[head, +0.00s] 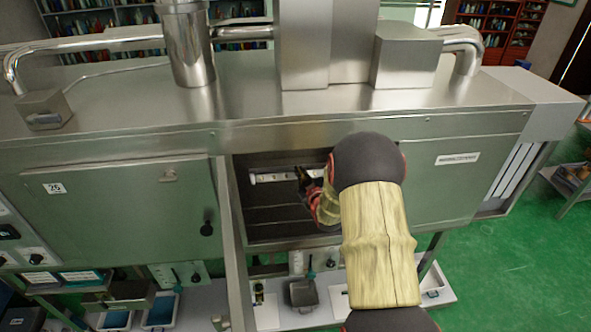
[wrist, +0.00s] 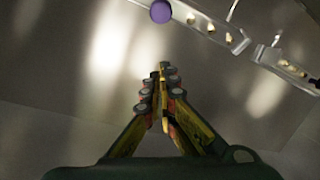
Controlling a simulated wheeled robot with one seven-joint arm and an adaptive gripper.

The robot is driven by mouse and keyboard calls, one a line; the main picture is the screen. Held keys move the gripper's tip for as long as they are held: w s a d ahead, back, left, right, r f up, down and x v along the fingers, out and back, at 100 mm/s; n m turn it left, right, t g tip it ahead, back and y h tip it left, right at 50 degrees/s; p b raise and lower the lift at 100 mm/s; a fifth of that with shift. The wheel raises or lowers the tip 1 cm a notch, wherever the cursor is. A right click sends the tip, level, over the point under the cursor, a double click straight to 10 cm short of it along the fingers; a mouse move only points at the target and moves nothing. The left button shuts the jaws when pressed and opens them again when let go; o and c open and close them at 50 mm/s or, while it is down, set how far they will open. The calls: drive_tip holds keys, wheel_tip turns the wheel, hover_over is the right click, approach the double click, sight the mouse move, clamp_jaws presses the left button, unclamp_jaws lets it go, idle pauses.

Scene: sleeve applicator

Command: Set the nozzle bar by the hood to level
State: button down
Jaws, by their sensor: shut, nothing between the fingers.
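The nozzle bar (head: 268,178) is a pale strip inside the dark opening of the steel hood (head: 420,128) in the head view. My gripper (head: 303,178) is in front of the opening and hides part of the bar. In the wrist view the bar (wrist: 205,27) runs slanted across the upper right, with several brass-coloured nozzles along it and a break or bracket partway. A purple knob (wrist: 160,11) is at its upper left end. My gripper (wrist: 161,72) is shut and empty, its tips below the bar in the picture and apart from it.
A grey-green door (head: 120,215) with a black knob is left of the opening, and a steel post (head: 232,245) stands at the opening's left edge. Below is a pale shelf (head: 205,300) with trays and small fittings. Green floor (head: 510,270) is clear at right.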

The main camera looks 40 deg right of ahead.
drive_tip(key=shift+w, duration=0.1)
drive_tip(key=w+d+f, duration=0.1)
drive_tip(key=w, duration=0.1)
drive_tip(key=w+d+f, duration=0.2)
drive_tip(key=w+d+f+b, duration=0.1)
drive_tip(key=w, duration=0.2)
drive_tip(key=shift+d+f, duration=0.15)
drive_tip(key=shift+d, duration=0.1)
drive_tip(key=shift+s+f, duration=0.25)
drive_tip(key=shift+f, duration=0.1)
drive_tip(key=shift+f+b, duration=0.15)
drive_tip(key=shift+b, duration=0.25)
